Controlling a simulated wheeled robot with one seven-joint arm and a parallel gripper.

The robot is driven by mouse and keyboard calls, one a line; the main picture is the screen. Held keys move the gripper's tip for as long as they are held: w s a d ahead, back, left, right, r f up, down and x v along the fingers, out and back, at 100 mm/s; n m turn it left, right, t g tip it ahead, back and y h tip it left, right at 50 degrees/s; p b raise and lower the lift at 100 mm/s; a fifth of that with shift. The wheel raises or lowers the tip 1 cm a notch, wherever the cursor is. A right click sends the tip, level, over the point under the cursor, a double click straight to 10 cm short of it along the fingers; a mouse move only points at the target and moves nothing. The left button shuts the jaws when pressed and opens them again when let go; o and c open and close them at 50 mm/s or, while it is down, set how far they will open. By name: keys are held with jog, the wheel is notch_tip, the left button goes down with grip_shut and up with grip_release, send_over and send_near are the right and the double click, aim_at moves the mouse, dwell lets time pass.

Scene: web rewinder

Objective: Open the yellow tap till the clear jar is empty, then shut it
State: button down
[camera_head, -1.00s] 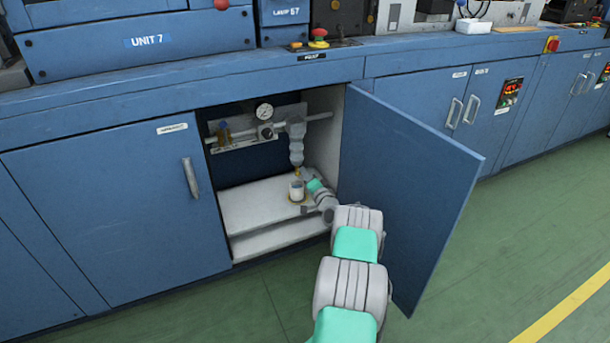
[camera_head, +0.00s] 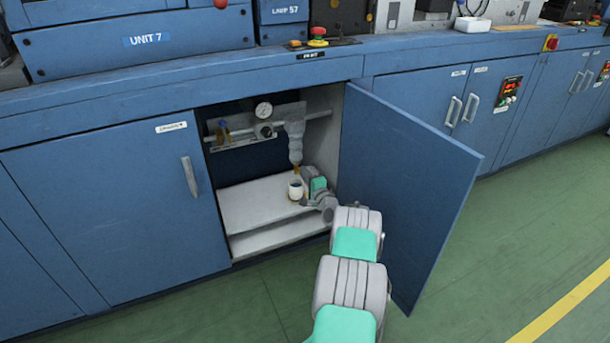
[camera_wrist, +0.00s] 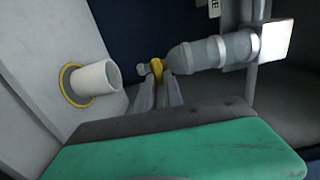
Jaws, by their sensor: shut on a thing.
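The yellow tap (camera_wrist: 156,68) sits at the narrow end of the clear jar (camera_wrist: 205,55). In the head view the jar (camera_head: 295,138) hangs upright inside the open cabinet with the tap (camera_head: 297,168) at its bottom. My gripper (camera_wrist: 157,80) is shut on the tap. The jar looks greyish; I cannot tell whether liquid is left in it. A white cup (camera_head: 296,188) stands on the shelf under the tap. In the wrist view the cup (camera_wrist: 97,78) stands on a yellow ring (camera_wrist: 66,94). I cannot make out a stream between tap and cup.
The blue cabinet door (camera_head: 405,185) stands open right of my arm. A pressure gauge (camera_head: 264,110) and a pipe are at the back of the cabinet, above the white shelf (camera_head: 250,207). The shelf left of the cup is clear.

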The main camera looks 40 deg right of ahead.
jog(key=c, duration=1.5)
grip_release()
jog(key=shift+o, duration=0.2)
jog(key=p+v, duration=0.3)
jog(key=v, duration=0.4)
jog(key=shift+s, duration=0.4)
jog(key=shift+a, duration=0.1)
